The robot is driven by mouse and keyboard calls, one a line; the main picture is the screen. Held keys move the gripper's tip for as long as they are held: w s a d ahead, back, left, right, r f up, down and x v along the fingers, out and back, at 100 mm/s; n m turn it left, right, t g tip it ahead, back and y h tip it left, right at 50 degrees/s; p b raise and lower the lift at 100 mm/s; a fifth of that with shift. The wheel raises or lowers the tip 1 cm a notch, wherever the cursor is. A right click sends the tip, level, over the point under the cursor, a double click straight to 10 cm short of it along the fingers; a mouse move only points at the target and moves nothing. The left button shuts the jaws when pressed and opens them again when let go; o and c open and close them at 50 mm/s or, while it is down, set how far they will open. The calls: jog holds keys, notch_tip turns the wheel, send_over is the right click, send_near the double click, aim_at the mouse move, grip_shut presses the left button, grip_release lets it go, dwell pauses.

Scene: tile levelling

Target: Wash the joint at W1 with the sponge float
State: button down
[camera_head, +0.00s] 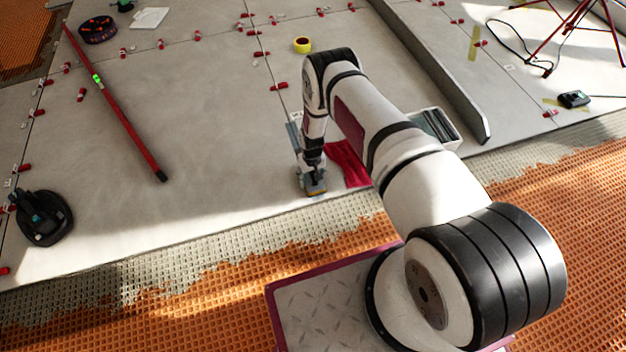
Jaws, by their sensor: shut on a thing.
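My gripper (313,172) points down at the front edge of the large grey tiles (200,110), near the middle of the view. It is shut on the sponge float (316,189), a small tool with a yellowish pad low down. The pad is at or just above the tile surface; I cannot tell if it touches. A joint between tiles runs down from the back toward the gripper. A small white label (298,116) lies by it, too small to read, so I cannot confirm W1. My arm and gripper hide part of this joint.
A red cloth (350,166) lies just right of the gripper. A grey tub (437,126) and a long grey bar (440,75) are further right. A red level (118,112) and a black suction lifter (42,217) lie left. Red clips line the joints. A yellow roll (302,45) sits behind.

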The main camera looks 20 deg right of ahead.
jog(key=shift+w, duration=3.05)
jog(key=shift+w, duration=0.1)
jog(key=shift+w, duration=0.85)
jog(key=shift+w, duration=1)
jog(key=shift+w, duration=0.1)
